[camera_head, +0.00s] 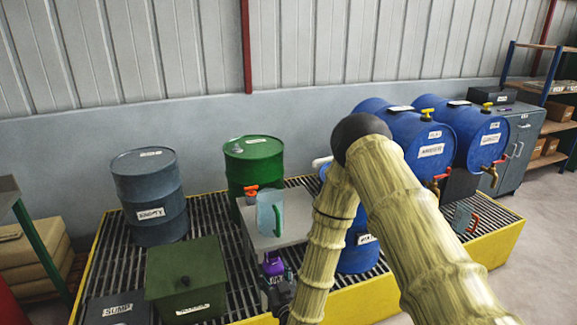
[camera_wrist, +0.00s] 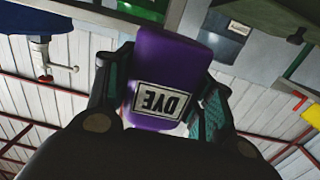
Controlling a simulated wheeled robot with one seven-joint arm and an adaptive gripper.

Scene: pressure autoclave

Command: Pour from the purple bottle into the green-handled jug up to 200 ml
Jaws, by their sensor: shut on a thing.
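The purple bottle (camera_head: 273,263) is held by my gripper (camera_head: 277,281), low in front of the grey block in the head view. It looks roughly upright there. In the wrist view the purple bottle (camera_wrist: 172,55) sits between both fingers, and its DYE label appears upside down. My gripper (camera_wrist: 162,90) is shut on it. The green-handled jug (camera_head: 265,212), clear and pale blue, stands on the grey block just behind and above the bottle, apart from it. I cannot make out its markings or any liquid level.
The grey block (camera_head: 296,228) stands on a yellow-edged grating (camera_head: 215,225). A green drum (camera_head: 254,160) with a red tap is behind the jug. A dark blue drum (camera_head: 150,195) and green box (camera_head: 186,285) are left. Blue barrels (camera_head: 425,140) and a red-handled jug (camera_head: 463,217) are right.

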